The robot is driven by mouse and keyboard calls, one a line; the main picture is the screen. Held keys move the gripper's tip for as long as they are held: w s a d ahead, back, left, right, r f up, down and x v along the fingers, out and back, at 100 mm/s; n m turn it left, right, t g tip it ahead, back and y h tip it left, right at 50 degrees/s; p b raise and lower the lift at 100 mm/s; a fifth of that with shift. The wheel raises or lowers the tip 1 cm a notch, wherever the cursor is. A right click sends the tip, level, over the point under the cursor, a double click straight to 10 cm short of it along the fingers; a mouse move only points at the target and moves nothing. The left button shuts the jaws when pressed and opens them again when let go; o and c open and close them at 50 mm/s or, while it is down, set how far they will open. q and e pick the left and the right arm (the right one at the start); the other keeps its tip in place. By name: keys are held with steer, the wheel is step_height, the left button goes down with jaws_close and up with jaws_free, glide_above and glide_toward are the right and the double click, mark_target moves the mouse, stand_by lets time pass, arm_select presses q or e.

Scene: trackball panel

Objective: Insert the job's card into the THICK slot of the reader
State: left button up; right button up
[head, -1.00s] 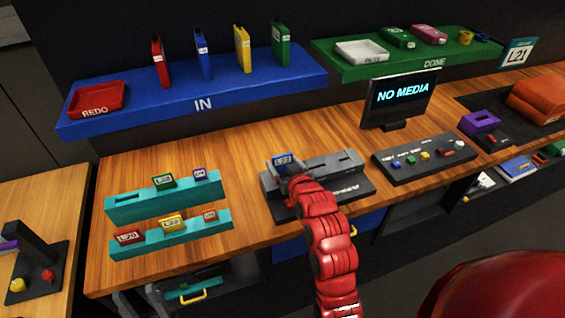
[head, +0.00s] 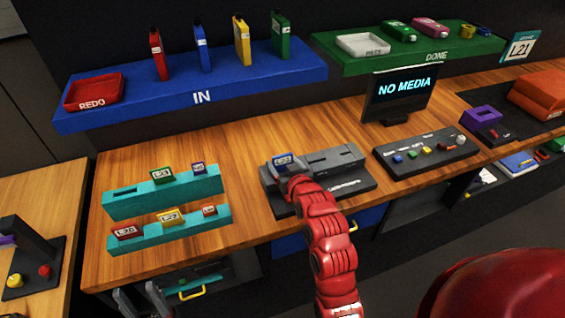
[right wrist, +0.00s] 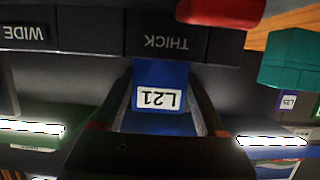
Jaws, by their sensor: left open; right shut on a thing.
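The job sign (head: 520,46) at the back right reads L21. My right gripper (right wrist: 162,110) is shut on a blue card (right wrist: 160,92) whose label reads L21, upside down in the right wrist view. In the head view the blue card (head: 283,160) stands at the left part of the dark grey reader (head: 330,160). In the right wrist view the card's end is at the reader's THICK label (right wrist: 165,43); a WIDE label is to its left. I cannot tell whether the card is in the slot. My left gripper (head: 140,300) is open and empty at the lower left.
The screen (head: 400,93) reads NO MEDIA. A button panel (head: 425,150) stands right of the reader. Two teal racks (head: 165,198) hold several small cards at left. The blue IN shelf (head: 200,98) and green DONE shelf (head: 400,58) are at the back.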

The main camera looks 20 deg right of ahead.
steer(key=shift+f+b, duration=0.45)
steer(key=shift+f, duration=0.35)
steer(key=o, duration=1.3)
steer(key=shift+s, duration=0.1)
steer(key=shift+a, duration=0.1)
steer(key=shift+s+f, duration=0.1)
steer(key=shift+f, duration=0.05)
